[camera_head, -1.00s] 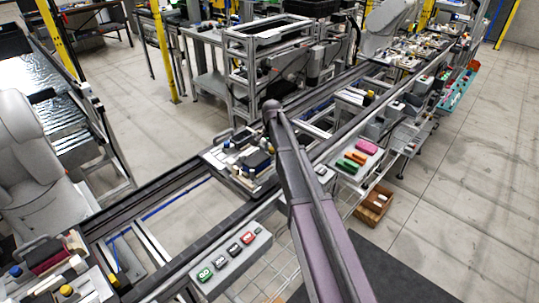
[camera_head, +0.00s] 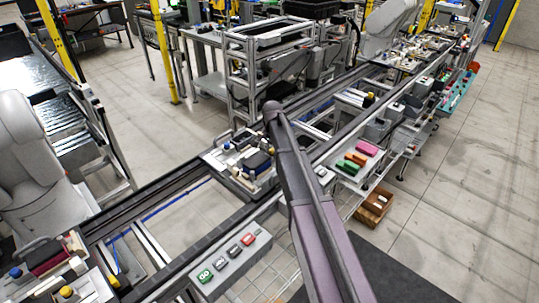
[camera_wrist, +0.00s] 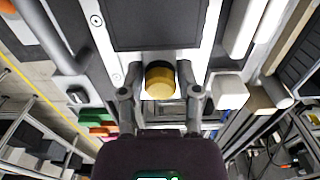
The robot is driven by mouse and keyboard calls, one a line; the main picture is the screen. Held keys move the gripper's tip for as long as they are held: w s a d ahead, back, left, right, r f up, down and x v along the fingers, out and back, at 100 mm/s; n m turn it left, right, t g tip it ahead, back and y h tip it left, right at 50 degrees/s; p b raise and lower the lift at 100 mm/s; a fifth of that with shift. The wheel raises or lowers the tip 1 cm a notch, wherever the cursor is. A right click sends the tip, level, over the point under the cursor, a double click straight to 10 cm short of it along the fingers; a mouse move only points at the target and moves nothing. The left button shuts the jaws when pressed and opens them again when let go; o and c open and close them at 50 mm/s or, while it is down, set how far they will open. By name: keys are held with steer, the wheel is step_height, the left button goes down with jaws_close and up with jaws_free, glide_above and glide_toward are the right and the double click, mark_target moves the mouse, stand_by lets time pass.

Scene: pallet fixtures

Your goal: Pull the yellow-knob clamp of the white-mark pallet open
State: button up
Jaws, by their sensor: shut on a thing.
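In the wrist view the yellow knob (camera_wrist: 159,82) of a clamp sits in the middle, between the two dark fingers of my gripper (camera_wrist: 160,92). The fingers are shut on it from left and right. A dark flat plate (camera_wrist: 155,24) with pale metal strips at its sides lies just beyond the knob. In the head view a pallet (camera_head: 217,160) with dark and blue parts stands on the conveyor, with a small yellow knob (camera_head: 271,150) at its right. My arm hides the gripper there.
A white block (camera_wrist: 228,91) stands close to the right finger. A grey button panel (camera_head: 237,262) lies along the near rail. Another pallet (camera_head: 95,290) with a yellow knob (camera_head: 67,291) is at the lower left. Green, orange and pink parts (camera_head: 355,160) lie right of my arm.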

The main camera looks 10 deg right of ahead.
steer(key=shift+w+d, duration=0.35)
steer(key=shift+d, duration=0.25)
steer(key=shift+w+d, duration=0.3)
steer(key=shift+d, duration=0.25)
steer(key=o, duration=0.9)
steer(key=shift+w, duration=0.1)
steer(key=shift+r, duration=0.15)
step_height(320, 180, up, 8)
steer(key=p, duration=0.8)
stand_by(0.5)
